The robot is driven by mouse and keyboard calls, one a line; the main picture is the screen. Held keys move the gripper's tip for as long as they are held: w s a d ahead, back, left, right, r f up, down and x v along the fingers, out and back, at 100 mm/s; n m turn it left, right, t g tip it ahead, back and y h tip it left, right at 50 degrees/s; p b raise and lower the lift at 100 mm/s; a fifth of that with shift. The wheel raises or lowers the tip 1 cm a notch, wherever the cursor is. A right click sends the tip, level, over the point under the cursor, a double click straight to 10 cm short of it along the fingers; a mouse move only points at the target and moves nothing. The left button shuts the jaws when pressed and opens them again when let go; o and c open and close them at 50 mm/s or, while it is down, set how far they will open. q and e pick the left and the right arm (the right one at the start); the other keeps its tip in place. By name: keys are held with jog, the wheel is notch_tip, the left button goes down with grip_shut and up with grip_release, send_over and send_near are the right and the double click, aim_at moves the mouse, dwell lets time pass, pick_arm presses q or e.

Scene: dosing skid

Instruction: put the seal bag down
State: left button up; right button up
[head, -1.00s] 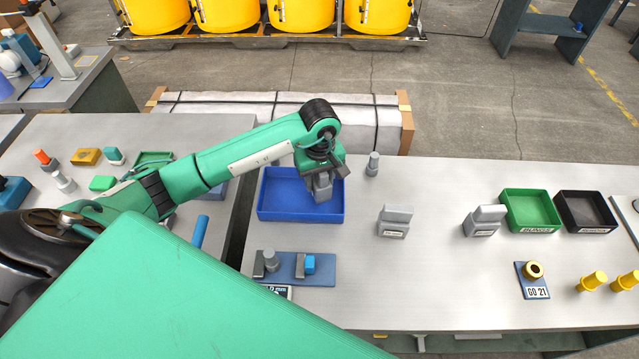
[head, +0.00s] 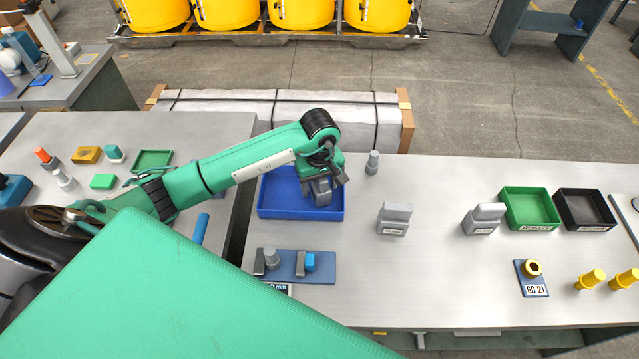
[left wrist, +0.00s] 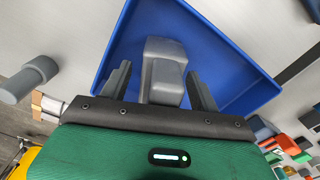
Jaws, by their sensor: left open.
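A grey seal bag (left wrist: 164,72) is at the blue tray (left wrist: 232,90), seen between my gripper's fingers in the left wrist view. In the head view the bag (head: 321,192) is over the right part of the blue tray (head: 283,215), partly covered by the gripper. Whether its underside rests on the tray floor is hard to tell. My left gripper (left wrist: 160,84) is open, with one finger on either side of the bag and a visible gap at each. It also shows in the head view (head: 325,183). My right gripper is not in view.
A blue fixture (head: 322,267) lies in front.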

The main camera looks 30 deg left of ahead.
pick_arm(q)
notch_tip(320, 180, up, 11)
jog(key=b, duration=0.3)
jog(key=shift+r, duration=0.6)
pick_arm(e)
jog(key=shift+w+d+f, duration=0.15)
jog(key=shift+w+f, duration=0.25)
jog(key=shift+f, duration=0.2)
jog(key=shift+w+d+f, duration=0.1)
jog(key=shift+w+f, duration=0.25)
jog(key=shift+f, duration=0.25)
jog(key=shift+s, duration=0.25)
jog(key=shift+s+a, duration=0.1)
